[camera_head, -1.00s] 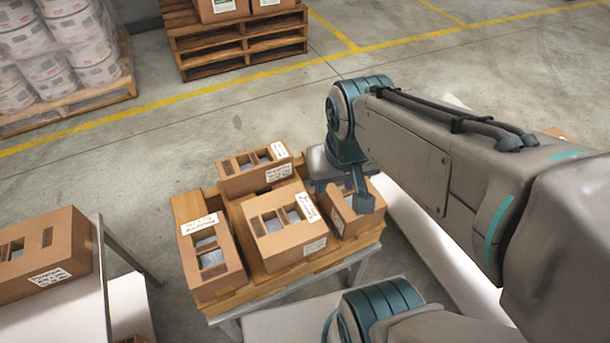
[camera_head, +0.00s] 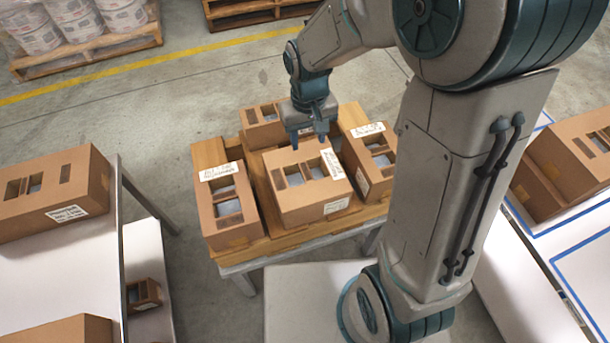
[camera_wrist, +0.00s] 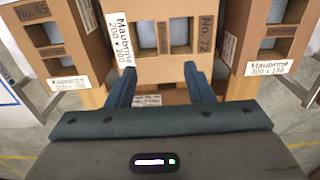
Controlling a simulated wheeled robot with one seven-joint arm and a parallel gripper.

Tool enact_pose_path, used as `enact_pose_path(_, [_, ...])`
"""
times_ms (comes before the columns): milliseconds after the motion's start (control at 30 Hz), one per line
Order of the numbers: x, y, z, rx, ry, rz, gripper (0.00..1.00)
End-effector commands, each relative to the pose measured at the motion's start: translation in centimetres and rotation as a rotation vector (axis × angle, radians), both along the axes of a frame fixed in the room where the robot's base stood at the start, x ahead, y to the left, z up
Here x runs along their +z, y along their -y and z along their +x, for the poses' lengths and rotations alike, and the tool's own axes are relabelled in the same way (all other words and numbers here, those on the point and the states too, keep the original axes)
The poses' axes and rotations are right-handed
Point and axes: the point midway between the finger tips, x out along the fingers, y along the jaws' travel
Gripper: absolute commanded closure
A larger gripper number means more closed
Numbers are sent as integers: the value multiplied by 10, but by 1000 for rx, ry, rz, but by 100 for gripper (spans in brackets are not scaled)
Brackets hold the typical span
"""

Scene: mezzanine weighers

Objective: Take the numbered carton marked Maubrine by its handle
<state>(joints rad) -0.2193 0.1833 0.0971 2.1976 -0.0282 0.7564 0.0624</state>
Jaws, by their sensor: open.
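In the head view, several brown cartons with cut-out tops stand together on a wooden pallet: a middle carton (camera_head: 312,205), a left one (camera_head: 222,228), a right one (camera_head: 357,152) and a back one (camera_head: 250,134). My gripper (camera_head: 308,138) is open above the middle and back cartons, pointing down. In the wrist view, my open fingers (camera_wrist: 160,86) are apart and empty before the centre carton (camera_wrist: 164,66), marked Maubrine 200 x 200 and No. 72. A handle strip (camera_wrist: 163,37) lies between its two slots. The side cartons also read Maubrine; one shows No. 65.
A white table (camera_head: 70,265) with cartons stands at the left. A blue-taped white surface (camera_head: 570,240) with a carton (camera_head: 570,160) is at the right. Wrapped drums on a pallet (camera_head: 90,50) stand at the far left.

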Motion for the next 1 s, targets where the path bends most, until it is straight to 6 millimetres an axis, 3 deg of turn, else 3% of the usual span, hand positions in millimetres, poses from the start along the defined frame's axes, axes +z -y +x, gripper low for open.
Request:
enact_pose_path(400, [-72, -4, 0, 8, -10, -1, 53])
enact_pose_path(733, [-98, -4, 0, 8, -9, -2, 53])
enact_pose_path(1000, [-134, -6, -2, 8, -9, -2, 53])
